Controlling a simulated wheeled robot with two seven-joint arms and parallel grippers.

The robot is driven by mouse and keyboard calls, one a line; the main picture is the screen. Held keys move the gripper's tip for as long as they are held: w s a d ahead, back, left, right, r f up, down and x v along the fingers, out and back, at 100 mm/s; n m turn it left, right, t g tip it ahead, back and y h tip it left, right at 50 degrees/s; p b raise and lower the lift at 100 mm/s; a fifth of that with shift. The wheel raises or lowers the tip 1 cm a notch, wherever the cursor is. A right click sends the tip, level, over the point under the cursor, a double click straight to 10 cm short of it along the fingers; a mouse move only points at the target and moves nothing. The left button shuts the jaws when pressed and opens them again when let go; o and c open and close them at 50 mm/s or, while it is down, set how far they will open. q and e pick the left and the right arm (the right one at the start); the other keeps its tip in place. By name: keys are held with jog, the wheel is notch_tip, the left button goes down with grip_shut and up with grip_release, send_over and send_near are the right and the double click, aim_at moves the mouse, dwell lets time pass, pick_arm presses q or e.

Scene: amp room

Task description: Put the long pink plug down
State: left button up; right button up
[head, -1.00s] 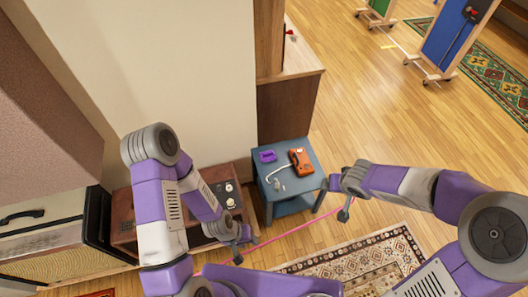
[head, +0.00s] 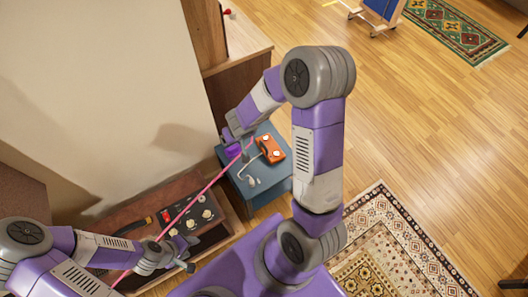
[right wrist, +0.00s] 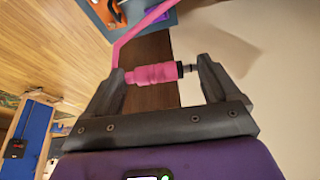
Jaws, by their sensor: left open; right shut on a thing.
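The long pink plug (right wrist: 150,75) lies across between the fingers of my right gripper (right wrist: 160,80) in the right wrist view. Its dark metal tip points right, and a pink cable (right wrist: 125,42) leads away from its other end. In the head view my right gripper (head: 238,133) hangs at the back left part of a small blue table (head: 281,190) and largely hides the plug. The pink cable (head: 205,189) runs from there down to the lower left. My left gripper (head: 184,256) is open in front of the amp, beside the cable.
On the blue table are an orange telephone-like device (head: 270,149) with a pale cord and a purple object (head: 233,151), partly hidden by my right gripper. A brown amp (head: 160,215) with knobs stands left of it.

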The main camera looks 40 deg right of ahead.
jog(key=d+f+m+h+b, duration=0.1)
jog(key=d+f+m+b, duration=0.1)
jog(key=d+f, duration=0.5)
jog(key=d+f+m+b, duration=0.1)
jog(key=d+f+m, duration=0.15)
jog(key=f, duration=0.95)
jog(key=m+g+h+b, duration=0.1)
jog(key=m+b, duration=0.2)
jog(key=b, duration=0.1)
send_over(275, 171)
jog(key=a, duration=0.1)
jog(key=f, duration=1.3)
jog(key=s+f, duration=0.1)
jog(key=f, duration=0.5)
jog(key=shift+f, duration=0.3)
jog(key=shift+w+f+b, duration=0.1)
jog(key=shift+f+b, duration=0.35)
jog(key=shift+f, duration=1.9)
jog(key=shift+r, duration=0.1)
jog(key=shift+h, duration=0.3)
jog(key=shift+f, duration=0.25)
jog(key=o, duration=0.9)
jog(key=shift+r, duration=0.1)
jog(key=shift+c, duration=0.2)
